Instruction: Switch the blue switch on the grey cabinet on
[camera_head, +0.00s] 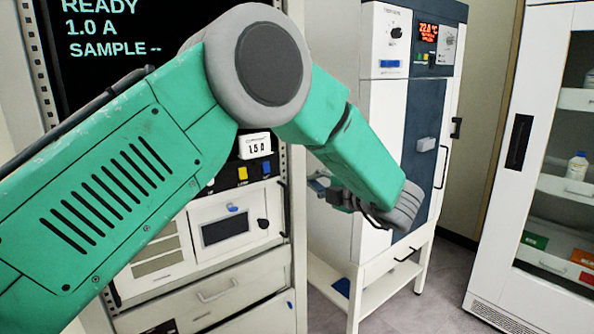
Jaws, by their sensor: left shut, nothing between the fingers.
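A tall pale grey cabinet (335,75) with white and dark blue front panels stands at the centre. A small flat blue part (389,63) sits on its upper front, below a black knob; I cannot tell whether it is the switch or its position. My left arm crosses the picture and hides part of the cabinet's front. My left gripper (320,185) is at the far end of the arm, in front of the cabinet's lower left side, well below the blue part. It is shut and empty, partly hidden by the wrist. My right gripper is not in view.
An instrument rack (295,215) with a dark screen (100,60) stands at left, behind my arm. A glass-doored white cabinet (515,190) with bottles and boxes stands at right. Grey floor (445,285) is clear between the cabinets.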

